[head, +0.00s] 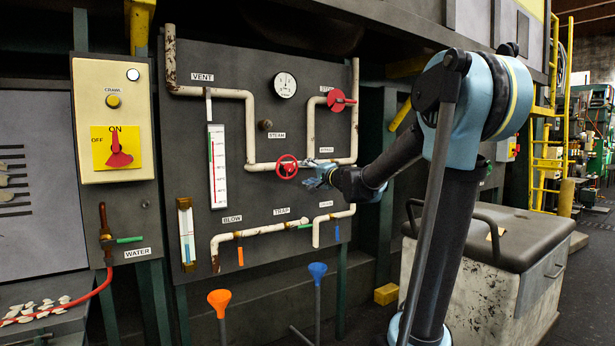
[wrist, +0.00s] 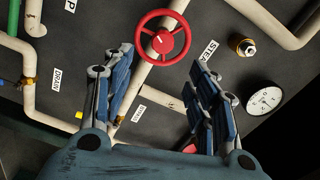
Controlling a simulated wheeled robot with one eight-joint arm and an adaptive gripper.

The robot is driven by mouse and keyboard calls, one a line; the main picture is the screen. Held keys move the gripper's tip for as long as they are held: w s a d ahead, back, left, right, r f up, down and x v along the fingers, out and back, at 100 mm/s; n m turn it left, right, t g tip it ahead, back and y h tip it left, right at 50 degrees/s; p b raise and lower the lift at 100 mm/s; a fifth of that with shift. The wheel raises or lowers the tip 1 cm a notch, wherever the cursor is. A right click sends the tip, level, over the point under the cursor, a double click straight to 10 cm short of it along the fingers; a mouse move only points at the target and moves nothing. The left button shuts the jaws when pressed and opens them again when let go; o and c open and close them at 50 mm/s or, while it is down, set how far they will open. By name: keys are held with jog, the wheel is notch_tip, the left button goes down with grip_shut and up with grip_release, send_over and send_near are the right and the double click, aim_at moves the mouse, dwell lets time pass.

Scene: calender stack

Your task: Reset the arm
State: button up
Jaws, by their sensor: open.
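My gripper (head: 318,178) is at the end of my arm, in front of the dark pipe panel (head: 250,120) in the head view. In the wrist view my gripper (wrist: 160,85) is open, with its two blue fingers apart and nothing between them but a view of the panel. A red handwheel (head: 287,167) on a white pipe sits just left of the fingertips in the head view. In the wrist view the same wheel (wrist: 162,37) shows beyond the fingertips, near the top middle. I see no contact between fingers and wheel.
A second red wheel (head: 337,100) and a gauge (head: 285,85) are higher on the panel. A yellow-faced switch box (head: 114,120) is at left. Orange (head: 219,298) and blue (head: 317,270) funnels stand below the panel. A worn grey bin (head: 480,280) stands at right.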

jog(key=shift+s, duration=0.1)
jog(key=s+d+f+n+g+h, duration=0.15)
jog(key=s+f+n+g, duration=0.25)
jog(key=s+f, duration=0.6)
jog(key=s+d+f+n+g+h, duration=0.1)
jog(key=s+d+f+n+g, duration=0.2)
jog(key=s+f, duration=0.65)
jog(key=s+d+f+g+h, duration=0.2)
jog(key=s+d+f, duration=0.3)
jog(key=s, duration=0.2)
jog(key=s+d+f+n+g+h, duration=0.1)
jog(key=s+d+f+g+h, duration=0.1)
jog(key=s+d+f, duration=0.3)
jog(key=s+d+f+g+h, duration=0.1)
jog(key=s+d+f+h, duration=0.2)
jog(key=s+d+f, duration=0.3)
jog(key=s, duration=0.5)
jog(key=shift+s+g, duration=0.2)
jog(key=shift+g, duration=0.2)
jog(key=shift+h, duration=0.25)
jog(key=shift+w+f, duration=0.15)
jog(key=shift+w, duration=0.3)
dwell(2.5)
